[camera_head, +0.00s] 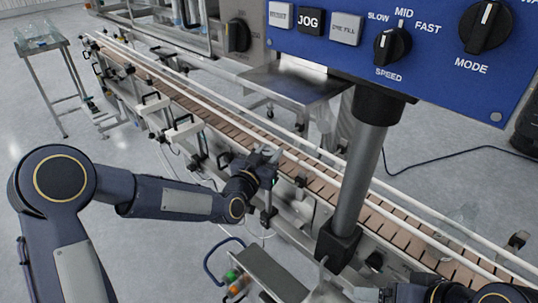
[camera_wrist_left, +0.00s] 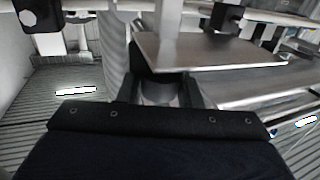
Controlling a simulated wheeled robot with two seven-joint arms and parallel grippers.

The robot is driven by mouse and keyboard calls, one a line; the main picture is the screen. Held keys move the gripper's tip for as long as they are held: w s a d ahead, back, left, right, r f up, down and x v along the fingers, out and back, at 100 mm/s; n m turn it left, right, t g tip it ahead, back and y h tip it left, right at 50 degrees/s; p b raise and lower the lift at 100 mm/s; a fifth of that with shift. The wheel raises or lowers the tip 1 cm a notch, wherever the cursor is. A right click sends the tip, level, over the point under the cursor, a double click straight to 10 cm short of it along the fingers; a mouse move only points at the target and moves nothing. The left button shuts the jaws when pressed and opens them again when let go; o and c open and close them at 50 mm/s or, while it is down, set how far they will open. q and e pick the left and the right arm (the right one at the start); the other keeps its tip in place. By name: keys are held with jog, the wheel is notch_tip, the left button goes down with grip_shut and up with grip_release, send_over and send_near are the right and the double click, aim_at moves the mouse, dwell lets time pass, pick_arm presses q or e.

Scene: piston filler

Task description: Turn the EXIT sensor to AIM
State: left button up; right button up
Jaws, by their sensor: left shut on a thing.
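My left gripper (camera_head: 266,160) is at the near rail of the conveyor, about the middle of the head view. In the left wrist view its two dark fingers (camera_wrist_left: 160,98) are closed around a grey rounded part (camera_wrist_left: 159,90). This part appears to be the EXIT sensor; no label or AIM mark on it is readable. In the head view the fingers and wrist mostly hide it. Part of my right arm (camera_head: 440,291) shows at the bottom right edge; the state of its gripper is unclear.
The slatted conveyor (camera_head: 321,186) runs diagonally behind the left gripper. A grey post (camera_head: 358,185) carries the blue control panel (camera_head: 440,60) to the right. White-bodied brackets (camera_head: 183,130) stand along the near rail to the left. A metal plate (camera_wrist_left: 205,52) lies just beyond the fingers.

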pick_arm(q)
jog(key=n+y+b, duration=0.1)
jog(key=n+t+y, duration=0.1)
jog(key=y, duration=0.1)
jog(key=shift+s+d+f+b, duration=0.1)
jog(key=shift+d+b, duration=0.1)
jog(key=shift+b, duration=0.15)
jog(key=n+t+y, duration=0.1)
jog(key=n+y, duration=0.1)
jog(key=y, duration=0.2)
jog(key=shift+n, duration=0.3)
jog(key=n+y, duration=0.1)
jog(key=y, duration=0.1)
jog(key=n+y, duration=0.2)
jog(key=y, duration=0.1)
jog(key=shift+a+r, duration=0.1)
jog(key=shift+r, duration=0.1)
jog(key=shift+a+n+g+y+p, duration=0.1)
jog(key=shift+n+g+y+p, duration=0.9)
jog(key=shift+n+y, duration=1.15)
jog(key=shift+a+g+y, duration=0.1)
jog(key=shift+g+y, duration=0.2)
jog(key=shift+y, duration=0.25)
jog(key=o, duration=1)
jog(key=shift+c, duration=0.2)
jog(key=shift+f, duration=0.1)
